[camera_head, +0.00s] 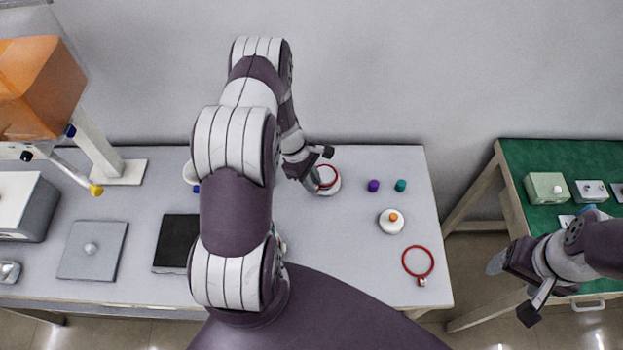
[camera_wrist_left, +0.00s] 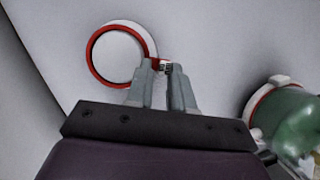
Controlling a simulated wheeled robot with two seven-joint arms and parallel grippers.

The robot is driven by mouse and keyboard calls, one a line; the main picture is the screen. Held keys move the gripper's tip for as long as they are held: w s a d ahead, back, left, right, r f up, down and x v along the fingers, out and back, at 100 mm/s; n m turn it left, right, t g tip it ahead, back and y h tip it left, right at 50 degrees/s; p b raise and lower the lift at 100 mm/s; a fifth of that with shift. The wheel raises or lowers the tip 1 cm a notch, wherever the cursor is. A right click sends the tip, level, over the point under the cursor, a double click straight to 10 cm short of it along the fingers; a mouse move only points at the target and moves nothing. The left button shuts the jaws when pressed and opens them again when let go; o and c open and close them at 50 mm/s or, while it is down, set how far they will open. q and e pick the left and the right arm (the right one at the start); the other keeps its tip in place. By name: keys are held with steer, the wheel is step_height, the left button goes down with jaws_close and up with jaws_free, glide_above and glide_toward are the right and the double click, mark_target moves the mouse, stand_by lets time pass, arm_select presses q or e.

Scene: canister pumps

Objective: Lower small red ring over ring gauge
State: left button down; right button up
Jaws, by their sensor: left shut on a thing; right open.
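The small red ring (camera_head: 328,170) is in my left gripper (camera_head: 314,181), which is shut on its small tab. In the left wrist view the ring (camera_wrist_left: 91,58) is at the upper left, beside the fingertips (camera_wrist_left: 165,68). The ring gauge, a white round disc (camera_head: 329,189), lies under the ring on the table. In the wrist view the disc (camera_wrist_left: 117,56) fills the ring's opening and shows a little past its upper right edge. I cannot tell the height gap between them. My right gripper (camera_head: 496,263) is open, beside the green-topped table.
A larger red ring (camera_head: 405,266) lies at the grey table's front right. A white disc with an orange knob (camera_head: 391,221) and purple (camera_head: 373,185) and teal (camera_head: 400,185) knobs stand nearby. A green canister (camera_wrist_left: 295,122) is at the wrist view's right.

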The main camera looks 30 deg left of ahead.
arm_select(q)
steer(key=shift+f, duration=0.2)
steer(key=c, duration=1.2)
jaws_free()
steer(key=o, duration=0.3)
steer(key=shift+r, duration=0.1)
steer(key=shift+s, duration=0.1)
steer(key=shift+a, duration=0.1)
steer(key=shift+w, duration=0.2)
steer(key=shift+r, duration=0.1)
steer(key=shift+c, duration=1)
steer(key=shift+w, duration=0.1)
